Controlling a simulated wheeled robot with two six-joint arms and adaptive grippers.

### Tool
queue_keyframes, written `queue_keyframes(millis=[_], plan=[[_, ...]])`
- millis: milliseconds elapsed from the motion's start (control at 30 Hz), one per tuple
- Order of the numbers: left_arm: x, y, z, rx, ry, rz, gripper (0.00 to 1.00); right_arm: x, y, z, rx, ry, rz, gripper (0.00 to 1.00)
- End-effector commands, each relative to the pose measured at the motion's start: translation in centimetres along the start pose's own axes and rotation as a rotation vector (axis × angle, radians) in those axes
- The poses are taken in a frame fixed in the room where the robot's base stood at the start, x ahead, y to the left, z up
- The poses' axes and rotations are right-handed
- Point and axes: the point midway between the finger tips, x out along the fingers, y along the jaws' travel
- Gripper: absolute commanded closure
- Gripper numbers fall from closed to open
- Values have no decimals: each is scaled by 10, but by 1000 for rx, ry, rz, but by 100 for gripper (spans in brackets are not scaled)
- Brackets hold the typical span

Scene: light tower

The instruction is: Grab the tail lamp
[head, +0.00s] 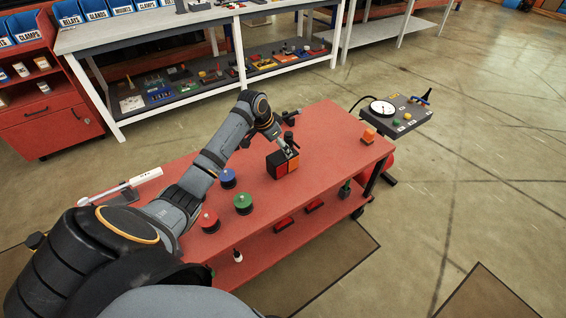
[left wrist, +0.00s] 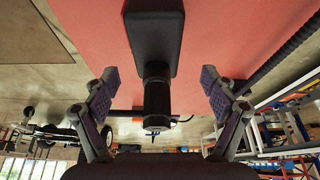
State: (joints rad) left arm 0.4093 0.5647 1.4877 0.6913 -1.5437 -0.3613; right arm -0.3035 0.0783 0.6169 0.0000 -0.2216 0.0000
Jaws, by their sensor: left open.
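The tail lamp (head: 281,167), a small block with red and orange faces and black edges, stands on the red cart top. My left gripper (head: 288,147) is right at its far side, partly blending with dark parts there. In the left wrist view, a black housing (left wrist: 153,42) with a black cylindrical stem (left wrist: 157,95), apparently the lamp's back, lies ahead. The open fingers of my left gripper (left wrist: 160,92) stand on either side of the stem, with a gap on both sides. My right gripper is not in view.
Blue (head: 228,179), green (head: 243,203) and red (head: 209,221) round lamps stand on the cart nearer me. An orange lamp (head: 368,135) stands at its right end. A black part (head: 291,117) lies behind the gripper. The cart's right half is mostly clear.

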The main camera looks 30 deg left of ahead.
Motion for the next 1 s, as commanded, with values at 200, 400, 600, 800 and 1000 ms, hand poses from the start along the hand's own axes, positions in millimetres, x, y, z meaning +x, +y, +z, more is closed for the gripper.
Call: queue_keyframes(millis=[200, 400, 600, 800, 1000], plan=[[28, 5, 8, -1, -2, 3, 15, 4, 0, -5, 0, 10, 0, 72], [51, 5, 8, 0, 1, 1, 15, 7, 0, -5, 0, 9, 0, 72], [52, 4, 8, 1, 1, 0, 15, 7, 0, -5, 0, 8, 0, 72], [51, 4, 8, 1, 0, 0, 40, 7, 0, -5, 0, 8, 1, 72], [51, 4, 8, 1, 0, 0, 67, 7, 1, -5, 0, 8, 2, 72]])
